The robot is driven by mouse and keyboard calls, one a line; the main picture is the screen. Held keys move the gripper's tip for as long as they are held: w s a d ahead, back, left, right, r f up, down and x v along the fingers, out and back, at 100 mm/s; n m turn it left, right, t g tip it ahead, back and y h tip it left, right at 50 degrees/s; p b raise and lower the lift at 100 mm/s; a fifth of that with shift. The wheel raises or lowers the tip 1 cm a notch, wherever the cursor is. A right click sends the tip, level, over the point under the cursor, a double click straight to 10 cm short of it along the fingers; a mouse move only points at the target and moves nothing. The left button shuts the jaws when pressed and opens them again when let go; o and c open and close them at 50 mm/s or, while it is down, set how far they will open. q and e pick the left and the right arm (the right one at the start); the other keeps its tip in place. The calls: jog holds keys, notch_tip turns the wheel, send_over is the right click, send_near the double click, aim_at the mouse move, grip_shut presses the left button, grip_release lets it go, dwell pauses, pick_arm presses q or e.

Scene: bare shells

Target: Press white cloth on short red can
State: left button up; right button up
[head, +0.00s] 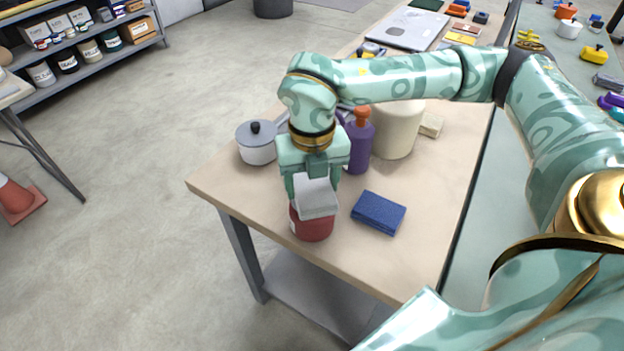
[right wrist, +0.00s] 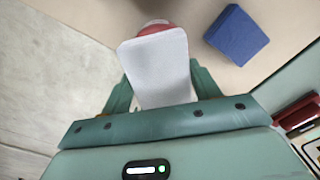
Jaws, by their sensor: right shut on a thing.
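The short red can (head: 312,228) stands upright near the front left corner of the table. The white cloth (head: 317,201), a folded pad, lies over the top and upper side of the can in the head view and seems to touch it. In the right wrist view the cloth (right wrist: 156,68) hides most of the can (right wrist: 160,29). My right gripper (head: 313,192) points down above the can and is shut on the cloth, with a finger on each side. My left gripper is not in view.
A blue sponge (head: 378,212) lies just right of the can. A grey pot (head: 257,142), a purple bottle (head: 359,146) and a cream canister (head: 397,130) stand behind. The table edge is close on the left and front. Bare tabletop (head: 425,210) lies to the right.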

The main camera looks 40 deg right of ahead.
aim_at(312, 184)
jog(key=shift+f, duration=0.4)
jog(key=shift+f, duration=0.1)
dwell(1.2)
notch_tip(312, 184, up, 7)
jog(key=p, duration=0.5)
jog(key=shift+p, duration=0.4)
dwell(0.6)
